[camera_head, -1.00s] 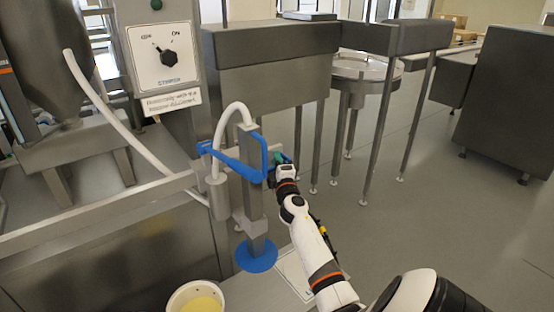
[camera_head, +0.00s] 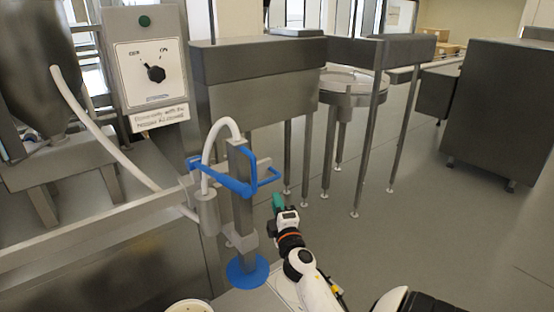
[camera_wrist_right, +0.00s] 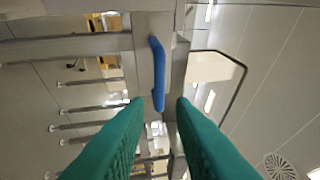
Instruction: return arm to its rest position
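My right gripper (camera_head: 278,203) has green fingers and is in the head view, just right of and below the blue handle (camera_head: 232,184) of the upright metal filling nozzle (camera_head: 243,215). It is apart from the handle. In the right wrist view, the two green fingers (camera_wrist_right: 160,104) are spread with nothing between them, and a blue handle part (camera_wrist_right: 158,72) shows beyond their tips. My white right arm (camera_head: 312,285) reaches up from the lower right. My left gripper is not in view.
A blue disc (camera_head: 247,271) is at the nozzle's foot. A pale bowl (camera_head: 188,305) is cut off at the bottom edge. A control box with a dial (camera_head: 150,72) stands behind. Metal tables (camera_head: 258,90) stand beyond. Open grey floor (camera_head: 420,240) lies to the right.

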